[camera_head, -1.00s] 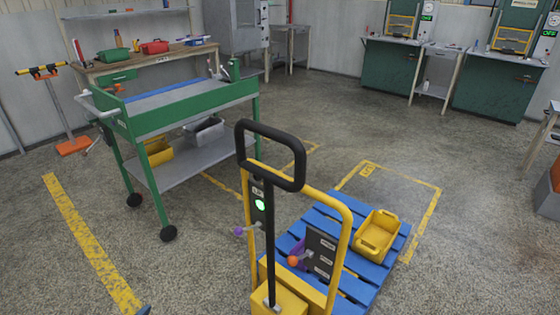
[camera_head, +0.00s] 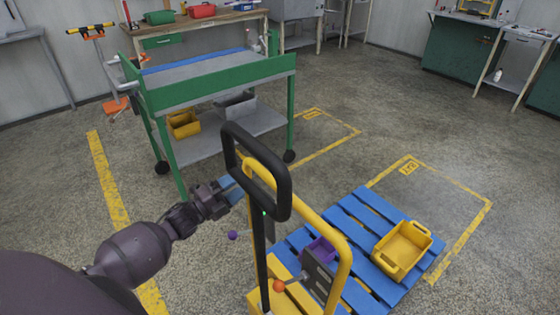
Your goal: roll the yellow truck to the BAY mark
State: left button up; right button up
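The yellow truck (camera_head: 345,240) stands at the lower middle, with a black loop handle (camera_head: 284,190) on its upright. A blue pallet (camera_head: 362,215) lies at its far side and carries a yellow bin (camera_head: 403,248). My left gripper (camera_head: 234,190) reaches in from the left, its blue fingertips close beside the left side of the handle. I cannot tell whether they touch it or how far apart they are. A yellow floor outline (camera_head: 472,230) with a small label (camera_head: 410,167) lies beyond and right of the pallet. The label's letters are too small to read surely. My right gripper is out of view.
A green cart (camera_head: 218,82) stands at the left, near the truck. A yellow floor stripe (camera_head: 108,180) runs at the left. Bare floor lies right of the pallet.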

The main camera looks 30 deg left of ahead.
pick_arm(q)
jog(key=x, duration=1)
jog(key=shift+w, duration=0.2)
jog(key=shift+d+r, duration=0.1)
jog(key=shift+c, duration=0.3)
grip_shut()
